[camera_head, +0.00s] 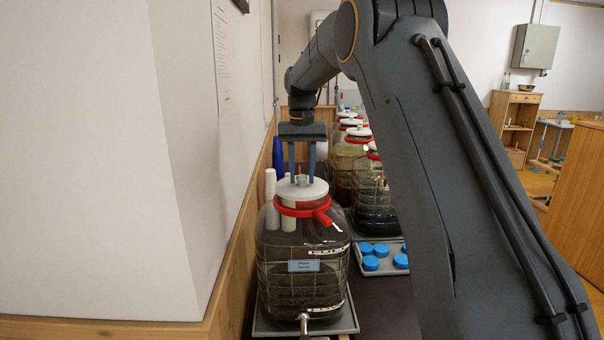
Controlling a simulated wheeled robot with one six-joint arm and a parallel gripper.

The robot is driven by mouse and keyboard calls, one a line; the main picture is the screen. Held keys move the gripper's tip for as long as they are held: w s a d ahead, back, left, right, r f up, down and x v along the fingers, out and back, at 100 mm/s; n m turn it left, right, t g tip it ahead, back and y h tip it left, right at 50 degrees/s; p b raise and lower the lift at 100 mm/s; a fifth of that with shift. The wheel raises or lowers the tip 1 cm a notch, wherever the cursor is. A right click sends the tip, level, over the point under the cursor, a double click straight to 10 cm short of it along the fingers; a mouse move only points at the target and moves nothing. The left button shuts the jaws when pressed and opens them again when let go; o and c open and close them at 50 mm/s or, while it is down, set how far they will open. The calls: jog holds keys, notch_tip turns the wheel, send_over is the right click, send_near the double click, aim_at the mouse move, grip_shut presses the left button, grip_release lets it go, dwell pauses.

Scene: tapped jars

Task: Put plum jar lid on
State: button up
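A large clear jar (300,265) with dark contents stands in front, with a small light blue label whose text is too small to read surely. A white lid (302,190) with a small knob sits at the top of this jar, over its mouth. A red ring clamp (302,208) with a handle pointing right is around the neck, just below the lid. My gripper (302,177) points straight down over the lid. Its two blue fingers stand apart on either side of the knob, with a slight gap seeming to show. Whether the fingertips touch the lid is unclear.
White cylinders (271,187) and a blue bottle (278,155) stand left and behind, near the wall. More lidded jars (372,190) are lined up behind to the right. A tray (383,270) with several blue caps (371,263) lies right. A metal tap (304,322) juts from the jar's front.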

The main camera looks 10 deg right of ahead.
jog(key=shift+o, duration=0.9)
jog(key=shift+r+b, duration=1.45)
jog(key=shift+r, duration=2.5)
